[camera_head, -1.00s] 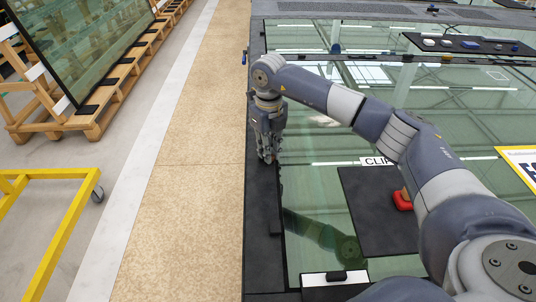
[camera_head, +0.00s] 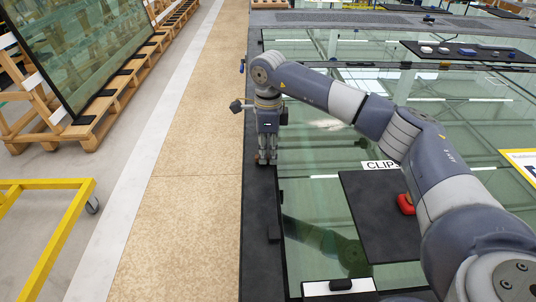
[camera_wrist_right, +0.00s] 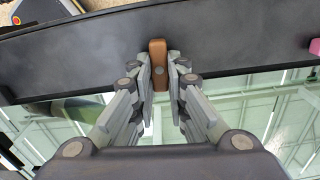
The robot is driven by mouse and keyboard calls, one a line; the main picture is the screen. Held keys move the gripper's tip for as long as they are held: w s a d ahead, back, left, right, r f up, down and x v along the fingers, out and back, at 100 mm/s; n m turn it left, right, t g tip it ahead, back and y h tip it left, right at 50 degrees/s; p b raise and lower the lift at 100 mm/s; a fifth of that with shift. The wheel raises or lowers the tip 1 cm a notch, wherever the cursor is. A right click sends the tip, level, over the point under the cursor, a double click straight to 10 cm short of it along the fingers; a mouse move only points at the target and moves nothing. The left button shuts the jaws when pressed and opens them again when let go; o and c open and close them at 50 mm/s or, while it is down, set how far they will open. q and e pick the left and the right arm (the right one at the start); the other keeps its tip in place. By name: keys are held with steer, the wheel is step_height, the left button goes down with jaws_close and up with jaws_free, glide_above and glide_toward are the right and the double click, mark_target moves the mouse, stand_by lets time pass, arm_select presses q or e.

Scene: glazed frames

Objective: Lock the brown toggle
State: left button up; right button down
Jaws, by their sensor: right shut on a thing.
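The brown toggle (camera_wrist_right: 157,48) shows in the right wrist view, on the dark edge frame (camera_wrist_right: 235,45) of the glass panel. It is between the fingertips of my right gripper (camera_wrist_right: 159,68), which is shut on it. Its long side lies across the frame strip, with its lower end near the glass edge. In the head view my right gripper (camera_head: 266,162) points down at the dark frame along the table's left side, and the toggle there is hidden by the fingers. My left gripper is in no view.
A dark mat (camera_head: 375,215) with a red object (camera_head: 405,204) lies on the glass beside a "CLIPS" label (camera_head: 380,165). A blue piece (camera_head: 242,67) sits on the frame farther back. A pink piece (camera_wrist_right: 315,47) is at the right wrist view's edge. A yellow cart (camera_head: 55,235) stands left.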

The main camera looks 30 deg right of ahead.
mark_target(268, 156)
steer(key=shift+w+r+n, duration=0.1)
steer(key=shift+n, duration=0.5)
steer(key=c, duration=1.6)
jaws_free()
step_height(268, 156, up, 12)
